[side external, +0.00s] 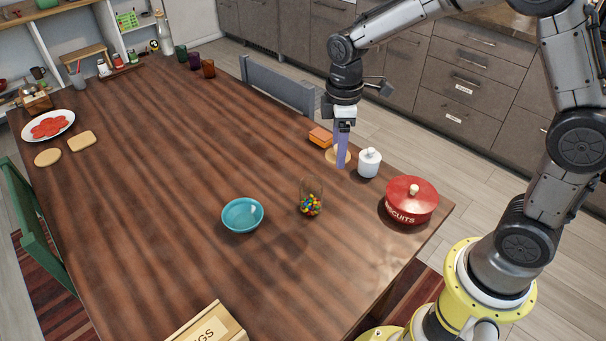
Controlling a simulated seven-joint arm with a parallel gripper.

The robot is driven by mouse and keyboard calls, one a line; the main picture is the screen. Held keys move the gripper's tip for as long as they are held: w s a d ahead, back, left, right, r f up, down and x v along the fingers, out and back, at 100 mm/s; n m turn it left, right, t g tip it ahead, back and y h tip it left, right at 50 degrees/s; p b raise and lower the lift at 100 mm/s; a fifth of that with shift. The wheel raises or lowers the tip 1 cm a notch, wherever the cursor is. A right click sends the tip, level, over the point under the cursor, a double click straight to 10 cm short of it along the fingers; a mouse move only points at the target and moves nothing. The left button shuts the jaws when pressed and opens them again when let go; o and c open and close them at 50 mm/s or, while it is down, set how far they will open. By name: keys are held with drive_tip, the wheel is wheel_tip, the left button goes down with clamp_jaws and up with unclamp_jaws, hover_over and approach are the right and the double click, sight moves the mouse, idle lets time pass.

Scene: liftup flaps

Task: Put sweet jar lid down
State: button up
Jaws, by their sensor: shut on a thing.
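The sweet jar (311,199) is clear glass with colourful sweets in its lower part. It stands upright on the table with its top uncovered. The sweet jar lid (331,157) looks like a tan, round disc behind and to the right of the jar, partly hidden by my fingers. My gripper (341,162) points straight down and is shut on the lid. The lid is at or very near the table top; I cannot tell whether it touches.
A white lidded pot (369,163) stands close right of my gripper, and an orange block (320,137) lies close behind it. A red biscuit tin (410,200) is to the right. A turquoise bowl (242,215) is left of the jar. The wooden table (190,150) is clear at centre-left.

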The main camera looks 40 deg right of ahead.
wheel_tip(320, 180, down, 6)
drive_tip(key=w+d, duration=0.3)
hover_over(298, 177)
drive_tip(key=shift+m, duration=0.3)
drive_tip(key=f, duration=0.8)
drive_tip(key=shift+s, duration=0.35)
drive_tip(key=shift+w+f, duration=0.45)
drive_tip(key=shift+f, duration=1.7)
drive_tip(key=shift+f, duration=0.1)
drive_tip(key=o, duration=1.3)
